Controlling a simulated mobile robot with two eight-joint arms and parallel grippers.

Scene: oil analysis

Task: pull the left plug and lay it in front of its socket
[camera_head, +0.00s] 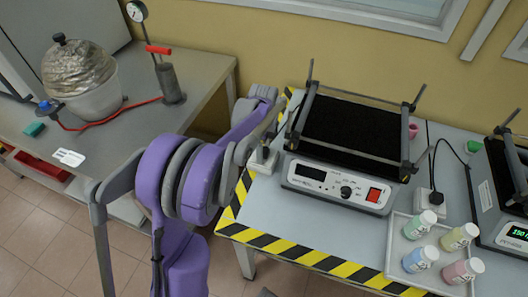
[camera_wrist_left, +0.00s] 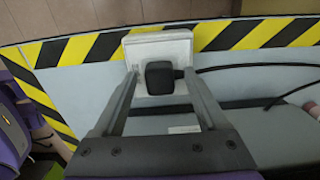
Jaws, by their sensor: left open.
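The left plug (camera_wrist_left: 160,78) is a black block with a cable running off to the right in the left wrist view. It is at its white socket (camera_wrist_left: 158,44) beside the striped table edge; whether it is fully seated I cannot tell. My left gripper (camera_wrist_left: 160,76) is open, with its fingers on either side of the plug; I cannot tell whether they touch it. In the head view my left gripper (camera_head: 268,138) points down over the white socket (camera_head: 262,162) and largely hides the plug. My right gripper is not in view.
Another plug (camera_head: 436,198) and socket are farther right, near a tray (camera_head: 397,257) of several capped bottles. Yellow-black tape (camera_head: 300,255) marks the table edge. A grey bench (camera_head: 125,130) stands left.

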